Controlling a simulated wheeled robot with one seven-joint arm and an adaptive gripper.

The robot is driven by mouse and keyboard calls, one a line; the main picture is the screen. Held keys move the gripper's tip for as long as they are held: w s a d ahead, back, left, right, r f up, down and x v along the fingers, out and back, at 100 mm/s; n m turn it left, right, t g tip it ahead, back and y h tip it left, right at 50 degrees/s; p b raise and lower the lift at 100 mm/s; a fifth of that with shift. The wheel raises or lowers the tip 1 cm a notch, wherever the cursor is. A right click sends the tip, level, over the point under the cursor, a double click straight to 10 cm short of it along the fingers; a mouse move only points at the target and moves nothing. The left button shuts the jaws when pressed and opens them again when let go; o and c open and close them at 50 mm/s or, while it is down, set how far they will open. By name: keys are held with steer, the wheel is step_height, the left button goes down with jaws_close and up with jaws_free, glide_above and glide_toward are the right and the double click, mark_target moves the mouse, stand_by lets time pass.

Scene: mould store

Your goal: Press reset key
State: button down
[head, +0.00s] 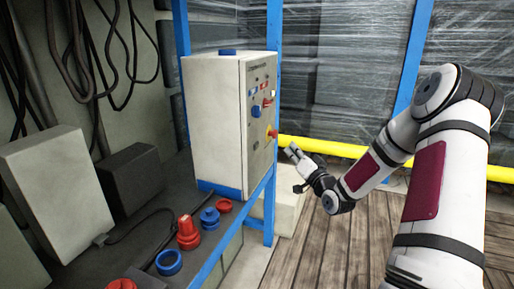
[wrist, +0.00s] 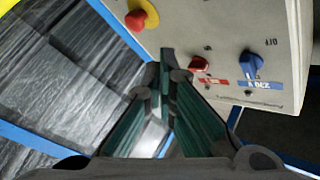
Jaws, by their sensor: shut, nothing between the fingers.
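The light grey control box (head: 218,125) stands on the dark shelf, its panel facing right toward my arm. In the wrist view the panel (wrist: 225,25) appears upside down. It carries a blue rotary knob (wrist: 252,63) by the word OFF, a small red switch (wrist: 199,64) and a red mushroom button (wrist: 136,19) on a yellow base. A red label and a blue label lie beside the switches. I cannot tell which control is the reset key. My gripper (head: 290,151) is shut and empty, right of the panel's lower part; its fingertips (wrist: 167,56) show near the red switch. Contact is unclear.
Blue posts (head: 271,215) frame the shelf close to the box. Red and blue round parts (head: 188,234) stand on the shelf in front. A yellow rail (head: 335,147) runs behind my gripper. The wooden floor (head: 340,245) at the right is clear.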

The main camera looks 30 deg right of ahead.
steer(key=w+a+b, duration=0.1)
steer(key=w+a, duration=0.4)
steer(key=w, duration=0.1)
steer(key=shift+w, duration=0.35)
steer(key=shift+a, duration=0.15)
stand_by(1.2)
steer(key=shift+w+a+b, duration=0.2)
steer(key=shift+w+b, duration=0.1)
steer(key=shift+b, duration=0.05)
steer(key=shift+w+a, duration=0.2)
steer(key=shift+w, duration=0.1)
stand_by(0.6)
stand_by(0.4)
steer(key=shift+s+d, duration=0.45)
steer(key=shift+s, duration=0.2)
steer(key=shift+s+d, duration=0.8)
steer(key=shift+s, duration=0.2)
steer(key=shift+s+d, duration=0.75)
steer(key=shift+s, duration=0.2)
